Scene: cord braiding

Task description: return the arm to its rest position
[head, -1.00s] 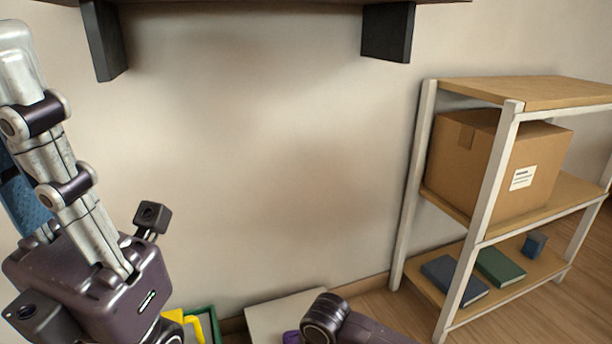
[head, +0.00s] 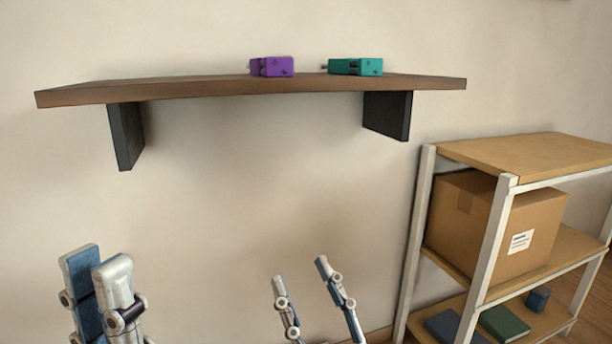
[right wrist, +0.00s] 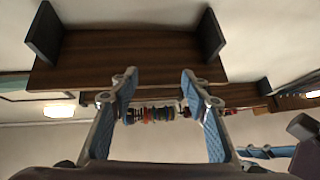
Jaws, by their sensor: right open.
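My right gripper (head: 301,275) points up at the bottom middle of the head view, below the wall shelf. Its two fingers are apart with nothing between them. In the right wrist view the same gripper (right wrist: 160,82) shows open and empty, with the shelf's underside beyond it. My left gripper (head: 96,270) points up at the lower left of the head view. Its fingers overlap from this angle, so its opening cannot be told. Part of it also shows at the right edge of the right wrist view (right wrist: 266,152).
The brown wall shelf (head: 210,88) on dark brackets carries a purple block (head: 272,67) and a teal block (head: 356,66). A white-framed rack (head: 492,235) with a cardboard box (head: 460,215) stands at the right. Bare wall lies between the grippers and the shelf.

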